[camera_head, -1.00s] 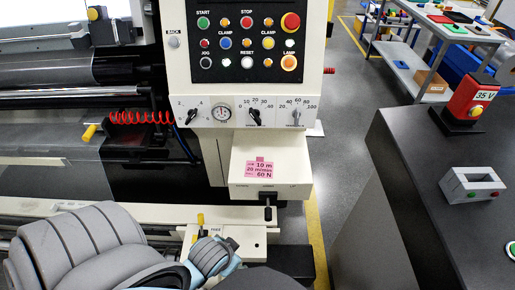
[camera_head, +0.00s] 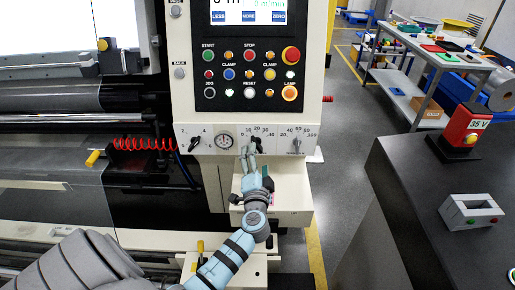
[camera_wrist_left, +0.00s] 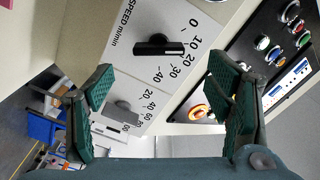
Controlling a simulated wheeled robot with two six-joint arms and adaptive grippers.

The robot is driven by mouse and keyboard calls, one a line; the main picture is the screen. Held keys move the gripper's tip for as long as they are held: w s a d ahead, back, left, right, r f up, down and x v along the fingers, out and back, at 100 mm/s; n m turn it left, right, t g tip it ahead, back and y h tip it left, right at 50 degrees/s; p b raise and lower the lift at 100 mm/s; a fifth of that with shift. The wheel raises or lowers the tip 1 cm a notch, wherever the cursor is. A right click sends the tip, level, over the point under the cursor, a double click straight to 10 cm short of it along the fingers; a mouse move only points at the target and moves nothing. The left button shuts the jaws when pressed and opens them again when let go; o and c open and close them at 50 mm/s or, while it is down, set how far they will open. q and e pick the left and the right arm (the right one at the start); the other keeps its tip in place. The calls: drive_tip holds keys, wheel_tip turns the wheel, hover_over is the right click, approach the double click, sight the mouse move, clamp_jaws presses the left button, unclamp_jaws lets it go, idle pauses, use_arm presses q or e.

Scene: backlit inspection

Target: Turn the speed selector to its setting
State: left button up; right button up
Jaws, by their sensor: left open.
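The speed selector (camera_wrist_left: 158,47) is a black bar knob on a white plate marked "SPEED m/min". In the left wrist view its white line lies between 10 and 20, closer to 10. In the head view the selector (camera_head: 259,145) is partly hidden by my left gripper (camera_head: 251,150), whose fingers reach up to it. In the wrist view my left gripper (camera_wrist_left: 163,95) is open, with one green-padded finger on each side of the picture and nothing between the pads. The knob appears ahead of the fingertips; contact is not visible. My right gripper is not in view.
The button panel (camera_head: 250,75) is above. A red coiled hose (camera_head: 140,143) hangs at left.

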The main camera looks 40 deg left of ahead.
sight(258, 148)
use_arm(q)
drive_tip(key=x, duration=0.5)
drive_tip(key=shift+w+a+f, duration=0.1)
drive_tip(key=shift+w+a, duration=0.1)
drive_tip(key=shift+w, duration=0.1)
drive_tip(key=shift+c, duration=0.2)
drive_tip(key=c, duration=1.1)
drive_tip(key=shift+m, duration=0.3)
drive_tip(key=shift+f+m, duration=0.15)
drive_tip(key=shift+m, duration=2.45)
